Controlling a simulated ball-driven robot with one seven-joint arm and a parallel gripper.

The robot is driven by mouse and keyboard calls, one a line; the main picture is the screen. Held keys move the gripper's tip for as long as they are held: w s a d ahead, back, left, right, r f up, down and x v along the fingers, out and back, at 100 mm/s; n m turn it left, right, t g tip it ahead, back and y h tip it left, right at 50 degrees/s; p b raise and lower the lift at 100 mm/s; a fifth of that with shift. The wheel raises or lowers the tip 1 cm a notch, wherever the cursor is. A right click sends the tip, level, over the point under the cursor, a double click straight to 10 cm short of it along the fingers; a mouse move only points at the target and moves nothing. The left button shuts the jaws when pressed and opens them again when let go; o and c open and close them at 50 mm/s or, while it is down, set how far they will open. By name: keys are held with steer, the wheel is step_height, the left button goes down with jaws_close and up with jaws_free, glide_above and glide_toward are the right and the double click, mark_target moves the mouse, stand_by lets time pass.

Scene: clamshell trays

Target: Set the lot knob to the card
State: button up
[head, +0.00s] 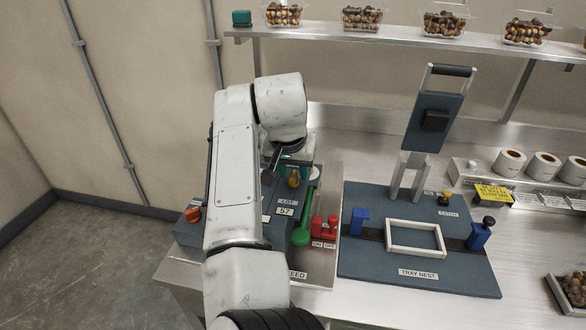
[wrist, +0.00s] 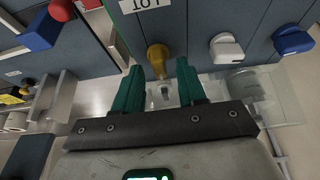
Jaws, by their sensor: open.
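The yellow lot knob (wrist: 157,58) stands on the dark blue panel below an upside-down LOT label (wrist: 145,4) in the wrist view. My gripper (wrist: 159,72) is open, with its teal fingers on either side of the knob; I cannot tell whether they touch it. In the head view the yellow knob (head: 293,179) shows just below my gripper (head: 291,163), partly hidden by my arm. A white plate reading 57 (head: 285,211) lies in front of it. A yellow card (head: 493,193) with small text stands at the right; its writing is too small to read.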

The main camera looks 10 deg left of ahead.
steer(key=shift+w+f, duration=0.1)
steer(key=shift+f, duration=0.2)
steer(key=shift+c, duration=0.3)
jaws_close()
